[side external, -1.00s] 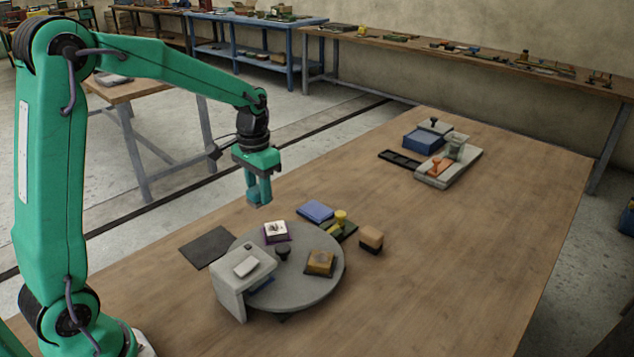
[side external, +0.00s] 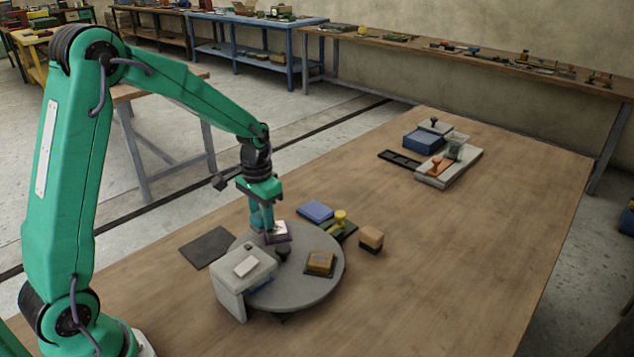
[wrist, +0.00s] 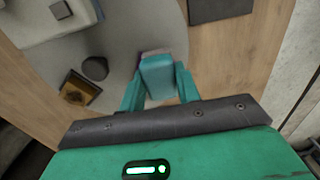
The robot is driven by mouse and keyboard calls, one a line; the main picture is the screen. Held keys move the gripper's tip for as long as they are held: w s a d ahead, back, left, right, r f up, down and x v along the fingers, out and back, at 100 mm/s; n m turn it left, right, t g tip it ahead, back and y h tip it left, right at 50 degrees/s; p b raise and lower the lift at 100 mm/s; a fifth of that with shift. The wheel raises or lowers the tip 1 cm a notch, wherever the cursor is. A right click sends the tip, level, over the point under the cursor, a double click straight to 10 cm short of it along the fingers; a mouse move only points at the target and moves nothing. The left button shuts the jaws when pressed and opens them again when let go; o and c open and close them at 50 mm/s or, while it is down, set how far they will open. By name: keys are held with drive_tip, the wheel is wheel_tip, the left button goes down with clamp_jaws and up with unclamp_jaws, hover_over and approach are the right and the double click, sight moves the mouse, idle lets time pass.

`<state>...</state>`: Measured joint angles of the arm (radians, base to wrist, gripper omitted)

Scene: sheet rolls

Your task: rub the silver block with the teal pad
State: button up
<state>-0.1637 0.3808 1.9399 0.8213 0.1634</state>
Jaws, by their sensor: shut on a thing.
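My gripper (side external: 262,218) is shut on the teal pad, which shows between the fingers in the wrist view (wrist: 157,75). The pad is at a purple-edged block with a pale, dark-marked top (side external: 278,232), on the round grey turntable (side external: 322,252). I cannot tell whether pad and block touch. In the wrist view the pad hides most of that block. I cannot tell for certain which block is the silver one.
A dark knob (side external: 283,252) and a brown-topped block (side external: 320,262) are on the turntable. A dark mat (side external: 207,247) lies left, a blue pad (side external: 315,211) and yellow-knobbed stamp (side external: 341,217) behind. A tan block (side external: 371,238) stands right.

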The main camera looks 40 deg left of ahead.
drive_tip(key=shift+w+d+f, duration=0.25)
drive_tip(key=shift+w, duration=0.2)
drive_tip(key=shift+w+d+f, duration=0.25)
drive_tip(key=shift+w, duration=0.2)
drive_tip(key=shift+c, duration=0.3)
drive_tip(key=shift+w+d, duration=0.55)
drive_tip(key=shift+w, duration=0.35)
drive_tip(key=shift+w+d, duration=0.5)
drive_tip(key=shift+w, duration=0.35)
drive_tip(key=shift+s+a, duration=0.5)
drive_tip(key=shift+s, duration=0.4)
drive_tip(key=shift+s+a, duration=0.55)
drive_tip(key=shift+s, duration=0.3)
drive_tip(key=shift+s+a, duration=0.5)
drive_tip(key=shift+s, duration=0.4)
drive_tip(key=shift+r, duration=4.05)
